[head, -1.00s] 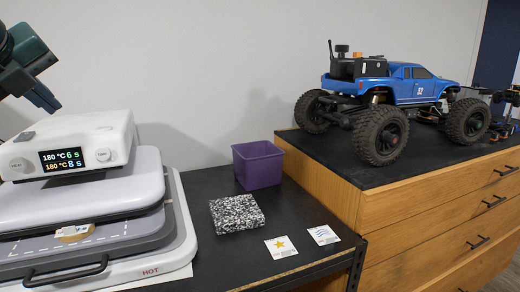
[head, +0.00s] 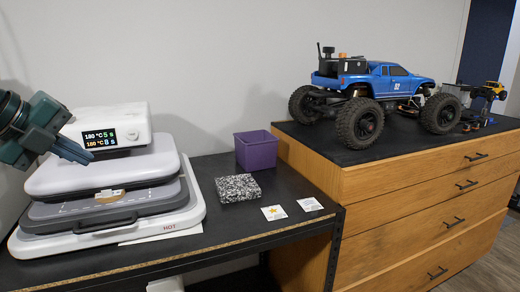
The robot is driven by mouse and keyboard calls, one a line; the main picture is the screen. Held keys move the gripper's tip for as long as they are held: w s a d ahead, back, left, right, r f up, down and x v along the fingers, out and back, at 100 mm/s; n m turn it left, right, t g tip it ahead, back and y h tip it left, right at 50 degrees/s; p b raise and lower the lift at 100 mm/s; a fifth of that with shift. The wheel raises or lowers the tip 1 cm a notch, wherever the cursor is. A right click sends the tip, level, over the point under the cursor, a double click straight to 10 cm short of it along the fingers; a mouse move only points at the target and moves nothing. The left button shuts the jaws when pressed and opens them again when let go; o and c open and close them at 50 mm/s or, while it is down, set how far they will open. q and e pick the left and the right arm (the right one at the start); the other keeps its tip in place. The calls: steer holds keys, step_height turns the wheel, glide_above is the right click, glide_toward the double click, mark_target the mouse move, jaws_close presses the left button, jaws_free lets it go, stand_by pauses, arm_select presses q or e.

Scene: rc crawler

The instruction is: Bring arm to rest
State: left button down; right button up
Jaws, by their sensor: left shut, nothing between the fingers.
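My left gripper (head: 84,158) comes in from the left in the head view. It is dark green and grey, shut and empty, and its fingertips show in front of the heat press (head: 100,177). My right gripper is not in view. The heat press is white and grey, with a lit display (head: 99,139) reading 180 °C on two lines. A small pale item (head: 108,194) shows at the front gap of the press, under its upper part; its shape is hard to tell.
On the dark bench (head: 170,249) stand a purple bin (head: 256,153), a speckled block (head: 237,188) and two cards, one with a star (head: 273,212), one with waves (head: 309,204). A blue RC truck (head: 385,85) stands on the wooden drawer cabinet (head: 420,195) at right.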

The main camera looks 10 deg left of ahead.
arm_select(q)
steer(key=s+d+f+n+t+h+p, duration=0.1)
steer(key=d+f+n+t, duration=0.15)
steer(key=f+n, duration=0.45)
steer(key=s+d+f+n+t+h+p, duration=0.1)
steer(key=s+d+f+n+t+p, duration=0.15)
steer(key=f, duration=0.85)
steer(key=d+f+n+t+h, duration=0.2)
steer(key=f+n+t, duration=0.15)
steer(key=f, duration=0.55)
steer(key=s+d+f+n+g+y+p, duration=0.2)
steer(key=s+d+f+n+g+y, duration=0.2)
steer(key=s+d+f+n, duration=0.5)
steer(key=s+d+f+g, duration=0.2)
steer(key=s+d+f, duration=0.2)
steer(key=d+f, duration=0.2)
steer(key=shift+s+d+n, duration=0.3)
steer(key=shift+d+n, duration=0.1)
steer(key=shift+d, duration=0.1)
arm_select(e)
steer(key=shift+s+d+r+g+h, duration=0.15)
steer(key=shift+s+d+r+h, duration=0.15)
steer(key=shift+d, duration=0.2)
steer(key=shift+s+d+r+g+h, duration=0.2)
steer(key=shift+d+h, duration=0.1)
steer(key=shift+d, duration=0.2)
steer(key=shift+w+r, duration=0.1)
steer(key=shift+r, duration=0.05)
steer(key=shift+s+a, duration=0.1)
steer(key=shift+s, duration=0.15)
